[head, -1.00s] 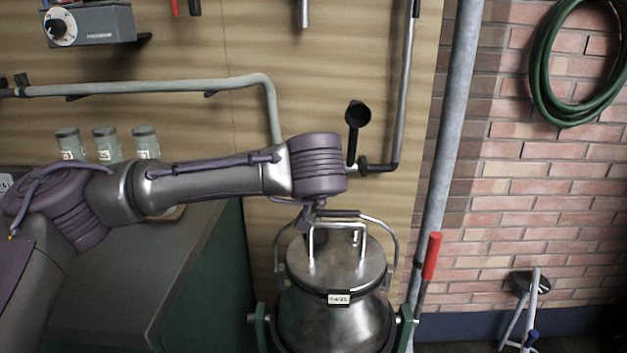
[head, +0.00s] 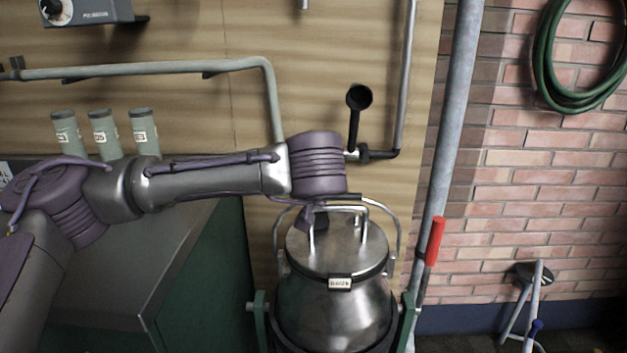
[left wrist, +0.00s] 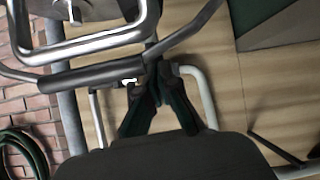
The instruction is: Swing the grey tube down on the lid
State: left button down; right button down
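The metal churn (head: 330,305) stands upright with its round lid (head: 350,255) on, and a fixed wire handle (head: 364,225) rises from the lid. A hinged bail stands up over the lid; its dark grey tube (head: 345,196) is partly hidden by my left wrist. In the left wrist view the grey tube (left wrist: 85,76) runs from the left up to my fingertips. My left gripper (left wrist: 153,70) has its dark fingers drawn together at the tube's end; whether the tube lies between them is unclear. In the head view the fingers are mostly hidden. My right gripper is out of view.
A green stand (head: 260,320) holds the churn at its sides. A dark-topped counter (head: 160,250) with several jars (head: 103,130) is at the left. A black lever (head: 357,115) and pipes are on the wall behind; a red-gripped rod (head: 435,240) is at the right.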

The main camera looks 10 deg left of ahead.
pick_arm(q)
jog(key=shift+s+d+f, duration=0.1)
jog(key=shift+s+f, duration=0.05)
jog(key=shift+f, duration=0.1)
jog(key=v, duration=1.2)
jog(key=shift+r, duration=0.2)
